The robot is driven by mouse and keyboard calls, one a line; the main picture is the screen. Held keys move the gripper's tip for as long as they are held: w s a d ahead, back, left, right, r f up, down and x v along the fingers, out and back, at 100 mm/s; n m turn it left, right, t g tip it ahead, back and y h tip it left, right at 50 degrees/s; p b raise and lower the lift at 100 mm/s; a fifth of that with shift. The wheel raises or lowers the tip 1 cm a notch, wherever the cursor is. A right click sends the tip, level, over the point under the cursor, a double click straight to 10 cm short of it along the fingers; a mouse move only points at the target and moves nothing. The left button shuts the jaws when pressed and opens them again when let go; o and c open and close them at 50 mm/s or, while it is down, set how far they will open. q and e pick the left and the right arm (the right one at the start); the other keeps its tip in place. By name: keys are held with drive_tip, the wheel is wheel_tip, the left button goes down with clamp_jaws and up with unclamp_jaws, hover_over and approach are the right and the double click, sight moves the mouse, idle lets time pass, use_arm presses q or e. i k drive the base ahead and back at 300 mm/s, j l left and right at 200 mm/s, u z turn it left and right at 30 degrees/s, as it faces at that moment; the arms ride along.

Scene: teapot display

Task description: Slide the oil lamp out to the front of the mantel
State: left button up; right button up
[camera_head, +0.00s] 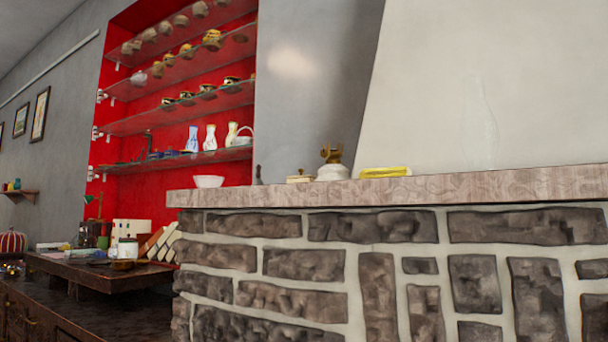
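What looks like the oil lamp (333,172), with a rounded white base and a brass-coloured top, stands upright on the mantel (440,187). It is set back from the mantel's front edge, so its lowest part may be hidden by the edge. A small tan box (299,179) is just to its left and a yellow box (385,172) is to its right. Neither of my grippers shows in the head view.
A white bowl (209,181) and a small dark figure (258,176) stand further left on the mantel. The mantel's right part looks clear. Below is a stone wall (380,290). Red shelves (180,120) with teapots and a cluttered dark counter (90,290) are at left.

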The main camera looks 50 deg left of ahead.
sight(333, 170)
drive_tip(key=u, duration=1.55)
drive_tip(key=k+j+z, duration=0.3)
drive_tip(key=z, duration=0.15)
drive_tip(key=j, duration=0.1)
